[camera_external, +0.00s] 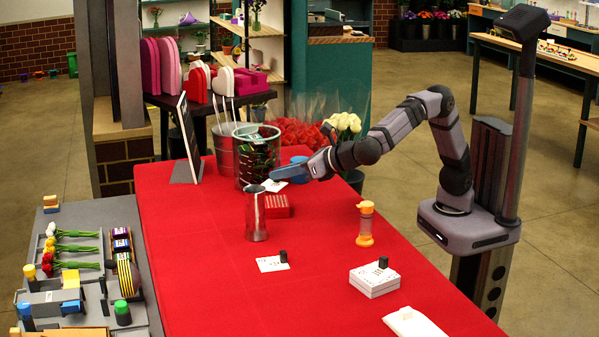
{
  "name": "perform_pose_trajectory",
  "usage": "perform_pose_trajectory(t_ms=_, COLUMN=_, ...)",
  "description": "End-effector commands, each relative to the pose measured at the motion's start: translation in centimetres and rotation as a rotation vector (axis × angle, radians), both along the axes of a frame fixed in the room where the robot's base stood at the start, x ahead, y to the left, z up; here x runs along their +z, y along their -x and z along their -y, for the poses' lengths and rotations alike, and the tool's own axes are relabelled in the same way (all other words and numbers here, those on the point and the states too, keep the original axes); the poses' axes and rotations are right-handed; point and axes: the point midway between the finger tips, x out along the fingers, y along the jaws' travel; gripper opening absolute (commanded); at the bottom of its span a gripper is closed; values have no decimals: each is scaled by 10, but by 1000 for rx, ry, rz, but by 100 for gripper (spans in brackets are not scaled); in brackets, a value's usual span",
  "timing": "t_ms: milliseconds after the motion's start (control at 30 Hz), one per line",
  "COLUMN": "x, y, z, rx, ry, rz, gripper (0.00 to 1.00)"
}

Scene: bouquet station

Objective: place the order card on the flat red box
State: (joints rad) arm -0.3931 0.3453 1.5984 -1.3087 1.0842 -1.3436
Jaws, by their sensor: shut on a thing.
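My gripper (278,174) is at the far middle of the red table, its fingers reaching left. It is shut on the order card (274,186), a small white card showing just below the fingertips. The gripper hides how the card is gripped. The flat red box (278,206) lies on the table, a little below the card in the picture. The card appears apart from the box, but its exact height above the table is hard to tell.
A metal cylinder (256,215) stands just left of the red box. A glass vase (256,158) and a metal bucket (222,150) stand behind. The table's front left is clear.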

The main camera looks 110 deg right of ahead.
Motion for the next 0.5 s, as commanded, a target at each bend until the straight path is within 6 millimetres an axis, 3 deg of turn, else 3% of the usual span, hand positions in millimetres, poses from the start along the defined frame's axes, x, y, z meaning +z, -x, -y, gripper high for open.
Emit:
perform_pose_trajectory(t_ms=267, x=-8, y=0, z=0, rx=0, ry=1, rz=0, gripper=0)
perform_pose_trajectory(t_ms=500, x=-36, y=0, z=0, rx=1, ry=2, rz=-2, gripper=0)
